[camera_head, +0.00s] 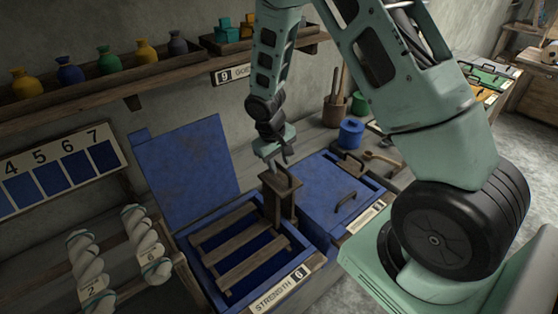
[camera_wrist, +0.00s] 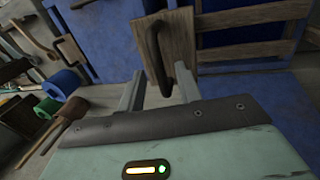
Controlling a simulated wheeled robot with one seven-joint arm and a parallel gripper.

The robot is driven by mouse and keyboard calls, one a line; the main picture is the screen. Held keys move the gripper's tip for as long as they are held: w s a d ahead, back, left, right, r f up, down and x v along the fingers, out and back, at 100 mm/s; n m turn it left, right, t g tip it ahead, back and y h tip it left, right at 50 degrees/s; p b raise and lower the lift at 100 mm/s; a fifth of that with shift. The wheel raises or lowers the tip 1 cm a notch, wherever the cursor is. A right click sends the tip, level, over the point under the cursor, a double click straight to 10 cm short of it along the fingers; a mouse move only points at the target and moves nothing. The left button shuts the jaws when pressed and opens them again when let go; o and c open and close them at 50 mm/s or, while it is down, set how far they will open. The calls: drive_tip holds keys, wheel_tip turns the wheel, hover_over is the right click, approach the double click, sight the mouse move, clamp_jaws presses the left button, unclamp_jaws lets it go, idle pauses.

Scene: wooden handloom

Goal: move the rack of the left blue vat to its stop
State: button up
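The left blue vat (camera_head: 213,285) stands open, its blue lid (camera_head: 185,170) raised against the wall. A sign on its front reads STRENGTH 6. Its rack (camera_head: 240,240) has wooden slats lying over dark blue liquid. An upright wooden post (camera_head: 280,205) stands at the rack's right end. In the wrist view, a wooden board (camera_wrist: 180,38) carries a dark bar handle (camera_wrist: 158,55). My gripper (camera_head: 274,162) is just above the post, and in the wrist view its two fingers (camera_wrist: 160,88) are apart with the handle's lower end near the gap. I cannot tell whether they touch it.
A second blue vat with a closed lid (camera_head: 335,190) and a handle stands right of the open one. Twisted white skeins (camera_head: 147,232) hang at the left. A shelf (camera_head: 150,75) with coloured jars runs above. A blue pot (camera_head: 351,133) stands behind.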

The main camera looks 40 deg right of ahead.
clamp_jaws()
wheel_tip(320, 180, down, 17)
drive_tip(key=b, duration=1.3)
drive_tip(key=shift+f, duration=0.15)
drive_tip(key=shift+s+f+b, duration=0.1)
drive_tip(key=shift+f+b, duration=0.4)
drive_tip(key=shift+f, duration=0.1)
unclamp_jaws()
drive_tip(key=shift+f, duration=0.15)
